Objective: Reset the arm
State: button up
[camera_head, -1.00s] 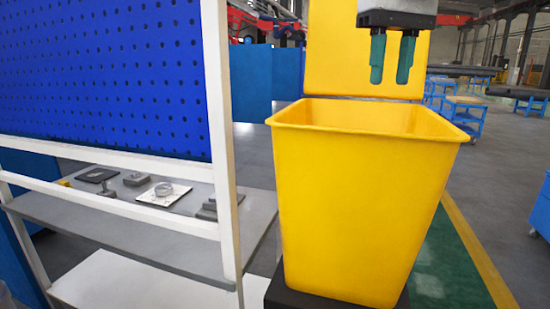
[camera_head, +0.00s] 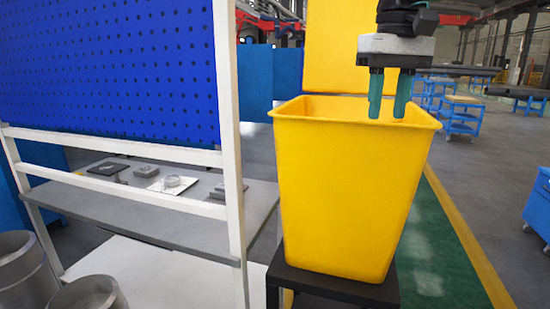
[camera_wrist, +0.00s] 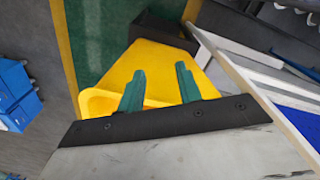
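My gripper (camera_head: 389,97) hangs over the yellow bin (camera_head: 345,195) in the head view, with its two green fingers pointing down at about the height of the rim. The fingers are apart with nothing between them. In the wrist view my gripper (camera_wrist: 159,88) is also open and empty, with the yellow bin (camera_wrist: 150,62) beyond the fingers. The bin stands upright on a black stand (camera_head: 340,288). The inside of the bin is hidden from the head view.
Left of the bin stands a white-framed shelf (camera_head: 232,160) with a blue pegboard (camera_head: 110,70) and several small parts on a grey shelf. Metal cylinders (camera_head: 25,270) stand at the lower left. Blue carts (camera_head: 462,115) are at the right, with open floor between.

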jog(key=s+d+f+m, duration=0.1)
jog(key=s+d+f, duration=0.3)
jog(key=s+f, duration=0.7)
jog(key=s+d+f+m+t, duration=0.1)
jog(key=s+d+f, duration=0.2)
jog(key=s+f, duration=0.7)
notch_tip(320, 180, down, 3)
jog(key=shift+s+d+r, duration=0.2)
jog(key=shift+s+d, duration=0.15)
jog(key=shift+s, duration=0.05)
